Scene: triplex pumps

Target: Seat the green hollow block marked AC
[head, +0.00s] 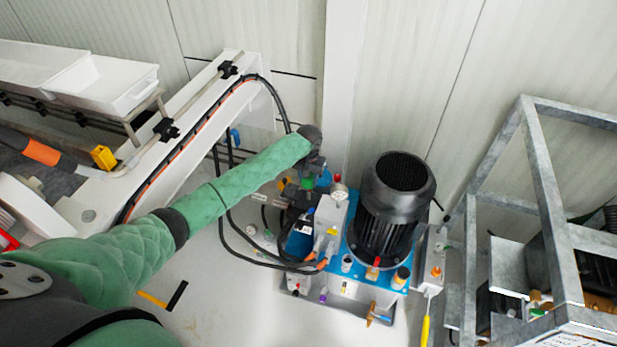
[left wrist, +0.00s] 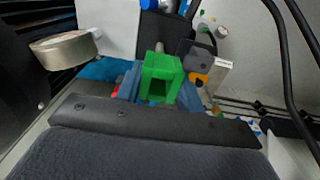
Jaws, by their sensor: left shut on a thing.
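The green hollow block (left wrist: 161,77) sits between the two blue-grey fingers of my left gripper (left wrist: 159,88) in the left wrist view. No AC marking is readable. In the head view my left arm reaches in from the left, and my left gripper (head: 306,186) is by the pump unit, left of the black motor (head: 392,205). A small green patch of the block (head: 307,183) shows there, mostly hidden by the wrist. The seat for the block cannot be made out. My right gripper is not in view.
The motor stands on a blue base (head: 357,256) above a grey tray (head: 340,303) with several small coloured fittings. Black hoses (head: 240,238) loop left of the unit. A grey metal frame (head: 545,190) stands at the right, and white bins (head: 105,85) at the upper left.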

